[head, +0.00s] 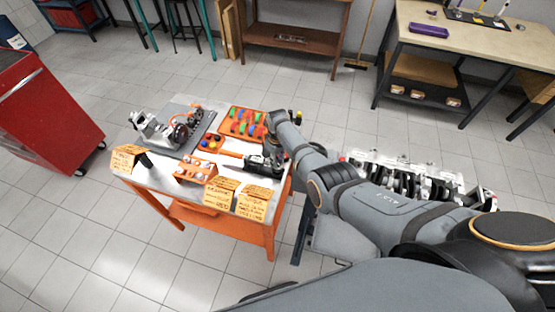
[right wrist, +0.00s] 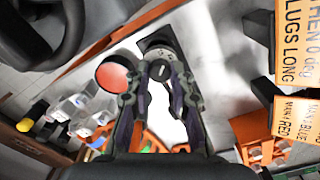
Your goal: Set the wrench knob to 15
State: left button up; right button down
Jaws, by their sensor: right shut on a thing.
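In the right wrist view, a small dark knob (right wrist: 160,71) with a pale mark on it sits between the tips of my right gripper (right wrist: 160,66). The gripper is shut on this knob. The knob is at the end of a dark wrench body (right wrist: 157,43); the knob's setting is too small to read. In the head view, my right gripper (head: 264,164) is over the right side of the small orange-legged table. It hides most of the wrench there. My left gripper is not in view.
Orange instruction cards (head: 222,191) stand along the table's front. An orange tray (head: 244,123) of coloured parts and a grey mat (head: 207,134) with an engine part lie behind. A red round thing (right wrist: 115,74) is left of my fingers. An engine block (head: 400,180) stands right.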

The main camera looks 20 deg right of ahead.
jog(key=shift+n, duration=1.1)
jog(key=c, duration=1.2)
grip_release()
jog(key=shift+o, duration=0.2)
notch_tip(320, 180, up, 12)
